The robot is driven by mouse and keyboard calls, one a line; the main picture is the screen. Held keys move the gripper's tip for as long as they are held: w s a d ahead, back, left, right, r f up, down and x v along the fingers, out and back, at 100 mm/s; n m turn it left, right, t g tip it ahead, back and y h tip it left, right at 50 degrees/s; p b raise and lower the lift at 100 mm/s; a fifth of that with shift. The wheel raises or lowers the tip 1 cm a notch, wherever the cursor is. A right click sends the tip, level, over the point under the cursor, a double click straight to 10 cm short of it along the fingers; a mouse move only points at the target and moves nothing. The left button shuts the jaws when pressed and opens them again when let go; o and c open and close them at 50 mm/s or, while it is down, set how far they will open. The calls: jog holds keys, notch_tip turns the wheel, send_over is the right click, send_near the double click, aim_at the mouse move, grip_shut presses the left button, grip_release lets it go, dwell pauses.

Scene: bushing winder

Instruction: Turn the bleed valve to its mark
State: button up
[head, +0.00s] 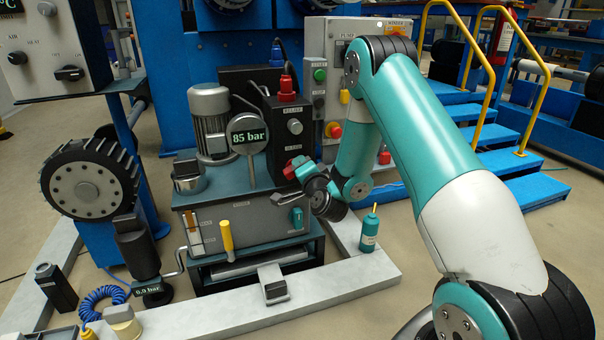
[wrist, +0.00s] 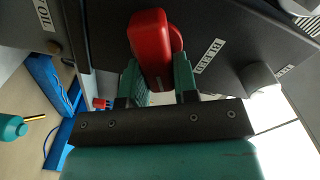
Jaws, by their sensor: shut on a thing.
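The bleed valve's red handle (wrist: 152,48) stands between the teal fingers of my gripper (wrist: 160,82) in the wrist view. The fingers are shut on it, one on each side. A white label reading BLEED (wrist: 208,57) is on the dark panel to its right. In the head view the red handle (head: 291,171) shows at the right side of the hydraulic unit (head: 245,215), with my gripper (head: 303,170) at it. I cannot make out the valve's mark in either view. A round gauge (head: 248,135) on the unit reads 85 bar.
A dark valve block (head: 294,140) with a knob stands just behind my gripper. A teal handle (head: 296,218) sits low on the unit's front. A yellow-handled tool (head: 227,236) is at the unit's front.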

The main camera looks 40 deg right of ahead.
jog(key=m+b, duration=0.1)
jog(key=m, duration=0.1)
jog(key=f+m, duration=0.1)
jog(key=m, duration=0.2)
jog(key=shift+s+d+m+b, duration=0.1)
jog(key=shift+d+m+b, duration=0.05)
jog(key=shift+m+b, duration=0.2)
dwell(0.4)
jog(key=o, duration=0.9)
jog(key=shift+s, duration=0.1)
